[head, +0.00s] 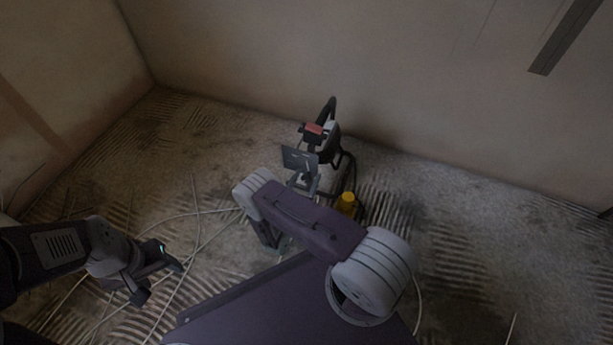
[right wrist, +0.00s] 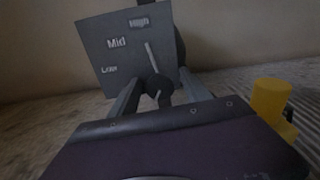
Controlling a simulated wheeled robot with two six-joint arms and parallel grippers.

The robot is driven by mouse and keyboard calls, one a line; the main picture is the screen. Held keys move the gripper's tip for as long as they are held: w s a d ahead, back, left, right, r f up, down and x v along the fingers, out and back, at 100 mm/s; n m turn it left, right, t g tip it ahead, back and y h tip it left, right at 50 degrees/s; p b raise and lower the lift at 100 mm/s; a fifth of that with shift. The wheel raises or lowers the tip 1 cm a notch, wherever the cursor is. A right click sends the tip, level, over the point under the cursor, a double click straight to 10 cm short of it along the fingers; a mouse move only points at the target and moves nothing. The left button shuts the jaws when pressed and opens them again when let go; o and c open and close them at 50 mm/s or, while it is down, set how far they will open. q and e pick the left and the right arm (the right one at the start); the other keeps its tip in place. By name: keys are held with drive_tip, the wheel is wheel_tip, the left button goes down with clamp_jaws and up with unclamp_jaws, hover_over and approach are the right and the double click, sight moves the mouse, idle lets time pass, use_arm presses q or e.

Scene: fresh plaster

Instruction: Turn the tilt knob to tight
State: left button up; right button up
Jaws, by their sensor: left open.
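A grey plate (head: 299,158) stands on the machine in the head view. In the right wrist view the plate (right wrist: 126,50) reads Low, Mid and High; I see no mark reading tight. A pale pointer (right wrist: 151,56) on it slants up between Mid and High. A dark round knob (right wrist: 158,88) sits at its lower edge. My right gripper (right wrist: 160,84) has one grey finger on each side of this knob; I cannot tell whether they touch it. My left gripper (head: 160,279) is open and empty, low at the left, well away from the machine.
The machine (head: 325,140) has a red part (head: 314,128) on top and stands near the back wall. A yellow cylinder (head: 347,203) stands to its right and shows in the right wrist view (right wrist: 270,98). Pale cables (head: 197,213) lie across the ridged floor.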

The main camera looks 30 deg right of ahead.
clamp_jaws()
